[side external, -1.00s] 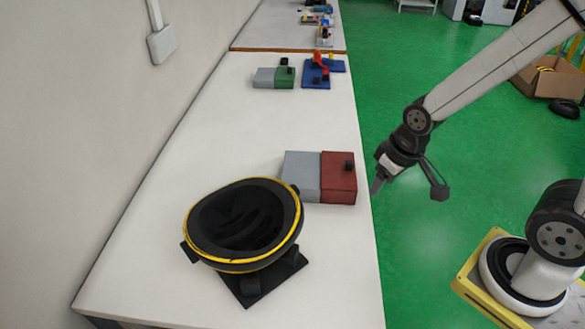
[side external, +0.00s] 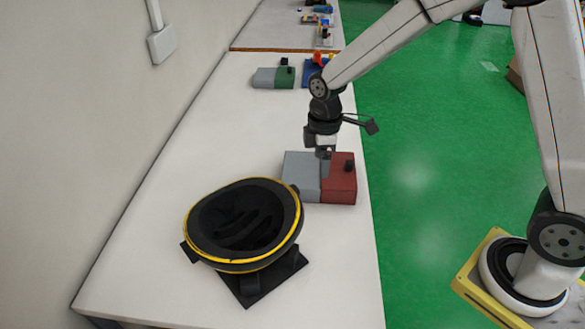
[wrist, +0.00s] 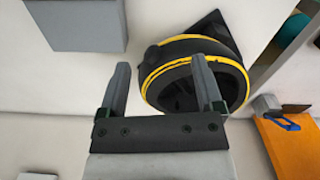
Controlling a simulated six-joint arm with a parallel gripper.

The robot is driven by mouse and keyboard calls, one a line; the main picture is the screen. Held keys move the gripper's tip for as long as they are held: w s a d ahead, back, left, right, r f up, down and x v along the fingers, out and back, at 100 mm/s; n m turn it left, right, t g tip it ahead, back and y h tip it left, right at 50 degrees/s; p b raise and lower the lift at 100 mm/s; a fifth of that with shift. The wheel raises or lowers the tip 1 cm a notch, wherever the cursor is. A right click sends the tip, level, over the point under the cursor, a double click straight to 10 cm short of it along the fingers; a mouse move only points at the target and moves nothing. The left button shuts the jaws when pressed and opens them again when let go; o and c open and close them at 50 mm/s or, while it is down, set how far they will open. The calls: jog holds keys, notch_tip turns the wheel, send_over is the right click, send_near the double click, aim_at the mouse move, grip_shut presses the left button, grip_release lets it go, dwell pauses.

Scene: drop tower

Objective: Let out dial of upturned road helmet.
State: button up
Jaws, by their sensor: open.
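The upturned road helmet (side external: 272,262) is black with a yellow rim line and rests tilted, open side up, on a dark square stand (side external: 262,287) near the front of the table. In the wrist view the helmet (wrist: 178,50) shows beyond and between my fingers. Its dial cannot be made out in either view. My gripper (side external: 325,172) is above the grey and red blocks, behind and to the right of the helmet, and apart from it. In the wrist view my gripper (wrist: 160,85) is open with nothing between its fingers.
A grey block (side external: 300,176) and a red block (side external: 340,185) with a small black knob stand side by side behind the helmet. Grey and green blocks (side external: 273,78) lie farther back. The wall runs along the left. The white table (side external: 200,150) is clear left of the blocks.

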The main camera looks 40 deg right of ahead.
aim_at(295, 185)
jog(key=w+a+f+n, duration=0.1)
jog(key=w+n, duration=0.1)
jog(key=w+a+n+g, duration=0.1)
jog(key=w+n, duration=0.1)
jog(key=w+a+f+n, duration=0.1)
jog(key=w+n, duration=0.1)
jog(key=shift+w+a+f+n+g, duration=0.1)
jog(key=shift+f+n+g, duration=0.2)
jog(key=shift+f+n, duration=0.1)
jog(key=shift+f, duration=0.1)
jog(key=shift+s+f, duration=0.2)
jog(key=shift+f, duration=1.05)
jog(key=shift+s+f, duration=0.2)
jog(key=shift+f, duration=1)
jog(key=shift+s+f, duration=0.2)
jog(key=shift+f, duration=1.05)
grip_shut()
